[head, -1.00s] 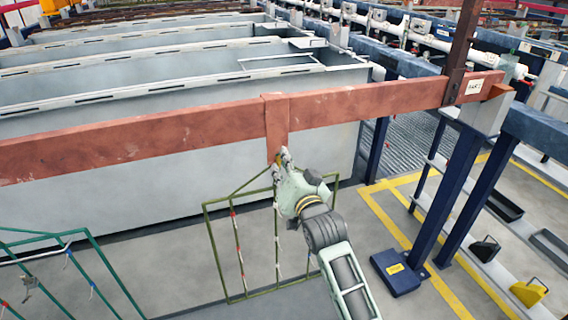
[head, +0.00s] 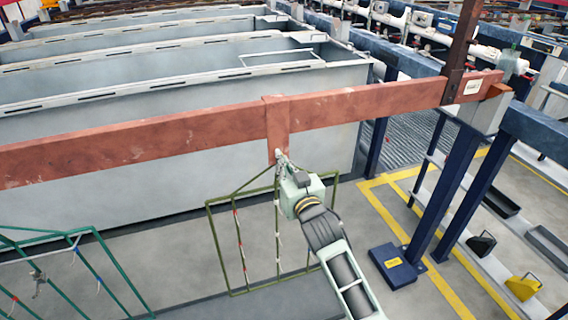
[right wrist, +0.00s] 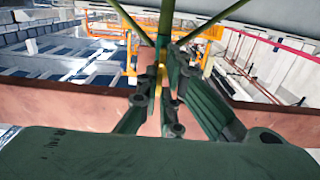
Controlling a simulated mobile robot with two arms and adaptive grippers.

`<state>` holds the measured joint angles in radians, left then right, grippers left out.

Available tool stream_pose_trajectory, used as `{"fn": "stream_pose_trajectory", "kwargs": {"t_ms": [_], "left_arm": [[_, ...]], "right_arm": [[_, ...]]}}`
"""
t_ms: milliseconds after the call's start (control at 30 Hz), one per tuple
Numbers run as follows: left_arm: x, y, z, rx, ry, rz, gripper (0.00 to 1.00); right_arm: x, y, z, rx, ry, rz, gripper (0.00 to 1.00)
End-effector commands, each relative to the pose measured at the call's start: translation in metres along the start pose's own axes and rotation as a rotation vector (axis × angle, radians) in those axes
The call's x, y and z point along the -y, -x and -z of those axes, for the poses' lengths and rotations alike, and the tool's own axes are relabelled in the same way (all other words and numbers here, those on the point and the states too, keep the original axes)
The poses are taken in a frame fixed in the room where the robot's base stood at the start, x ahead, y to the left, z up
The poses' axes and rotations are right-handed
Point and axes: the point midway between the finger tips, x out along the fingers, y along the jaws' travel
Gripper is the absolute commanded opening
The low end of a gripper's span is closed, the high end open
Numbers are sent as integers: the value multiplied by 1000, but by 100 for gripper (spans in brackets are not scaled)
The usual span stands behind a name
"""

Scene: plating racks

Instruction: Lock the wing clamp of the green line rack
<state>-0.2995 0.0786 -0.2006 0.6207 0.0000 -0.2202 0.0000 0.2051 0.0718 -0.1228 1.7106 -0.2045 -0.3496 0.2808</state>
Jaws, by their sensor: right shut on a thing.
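The olive-green rack (head: 233,294) hangs under the copper-coloured bar (head: 140,136), below the bar's short hanger plate (head: 277,130). My right gripper (head: 281,156) is at the top of this rack, just under the hanger plate. In the right wrist view my right gripper (right wrist: 164,92) is shut on a small yellow piece (right wrist: 162,74), apparently the wing clamp, at the rack's top stem (right wrist: 165,22). The fingers hide most of this piece, and its lock position cannot be told. My left gripper is not in view.
A teal rack (head: 112,262) hangs at the lower left. Long grey tanks (head: 200,187) stand behind the bar. A dark blue post (head: 444,195) stands to the right on yellow-lined floor, with a yellow scoop (head: 523,287) further right.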

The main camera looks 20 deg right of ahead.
Motion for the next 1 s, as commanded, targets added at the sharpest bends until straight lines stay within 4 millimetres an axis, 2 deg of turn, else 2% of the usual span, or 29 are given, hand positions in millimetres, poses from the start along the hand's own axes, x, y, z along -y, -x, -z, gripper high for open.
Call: {"fn": "stream_pose_trajectory", "kwargs": {"t_ms": [367,400,600,867,1000], "left_arm": [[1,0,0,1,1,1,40],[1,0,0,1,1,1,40],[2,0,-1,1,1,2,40],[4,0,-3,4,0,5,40],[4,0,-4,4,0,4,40]], "right_arm": [[0,0,0,-2,13,0,0],[0,0,0,-2,13,0,9],[0,0,0,-1,10,0,24],[0,0,0,-1,9,0,24],[0,8,-1,0,8,0,24]]}}
